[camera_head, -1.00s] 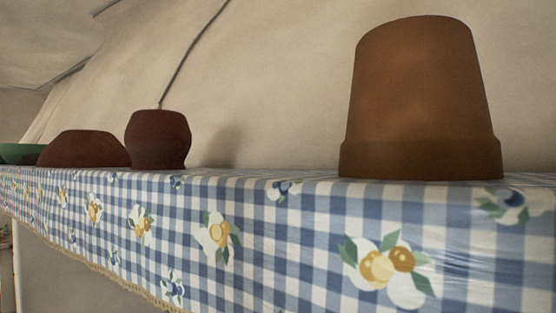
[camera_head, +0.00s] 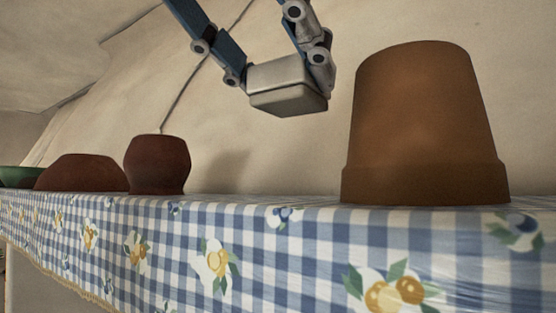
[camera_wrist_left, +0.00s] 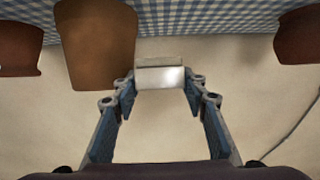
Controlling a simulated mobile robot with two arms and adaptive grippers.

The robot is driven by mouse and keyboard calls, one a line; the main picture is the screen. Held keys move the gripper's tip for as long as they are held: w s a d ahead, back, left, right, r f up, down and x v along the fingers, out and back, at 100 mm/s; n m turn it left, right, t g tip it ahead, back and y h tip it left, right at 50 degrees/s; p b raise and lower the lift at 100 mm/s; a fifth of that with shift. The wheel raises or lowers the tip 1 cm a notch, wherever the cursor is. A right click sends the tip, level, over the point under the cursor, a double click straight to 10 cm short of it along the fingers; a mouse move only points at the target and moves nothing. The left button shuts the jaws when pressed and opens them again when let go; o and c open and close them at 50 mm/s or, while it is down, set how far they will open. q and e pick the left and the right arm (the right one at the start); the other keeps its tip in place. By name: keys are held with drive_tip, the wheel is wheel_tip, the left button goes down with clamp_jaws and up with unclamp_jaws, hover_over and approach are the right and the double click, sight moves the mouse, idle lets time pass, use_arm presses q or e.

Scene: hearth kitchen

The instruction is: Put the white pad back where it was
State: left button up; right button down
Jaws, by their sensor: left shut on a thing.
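The white pad (camera_head: 285,84) is a small pale block with a lower ledge, held in the air above the shelf. My left gripper (camera_head: 284,76) comes down from the top of the head view, with its two fingers shut on the sides of the pad. The pad (camera_wrist_left: 160,76) and the left gripper (camera_wrist_left: 160,86) also show in the left wrist view, the pad between the fingertips. The pad is up and left of a large upturned clay pot (camera_head: 424,130), apart from it and from the cloth. My right gripper is not in view.
A blue and white checked cloth (camera_head: 230,215) with flowers covers the shelf. A round dark pot (camera_head: 157,165), a brown bowl (camera_head: 82,173) and a green bowl (camera_head: 18,178) stand at the left. Clear cloth lies between the dark pot and the clay pot.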

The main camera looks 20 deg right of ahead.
use_arm(q)
hover_over(278, 203)
drive_tip(key=f, duration=0.4)
drive_tip(key=shift+w+d+f, duration=0.1)
drive_tip(key=shift+w+f, duration=0.15)
drive_tip(key=shift+f+p, duration=0.35)
drive_tip(key=shift+f, duration=1.2)
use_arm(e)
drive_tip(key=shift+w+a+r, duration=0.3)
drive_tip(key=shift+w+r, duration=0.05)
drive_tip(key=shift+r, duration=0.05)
use_arm(q)
drive_tip(key=shift+f, duration=0.2)
drive_tip(key=o, duration=0.8)
drive_tip(key=shift+s, duration=0.1)
drive_tip(key=shift+c, duration=0.2)
drive_tip(key=shift+o, duration=0.8)
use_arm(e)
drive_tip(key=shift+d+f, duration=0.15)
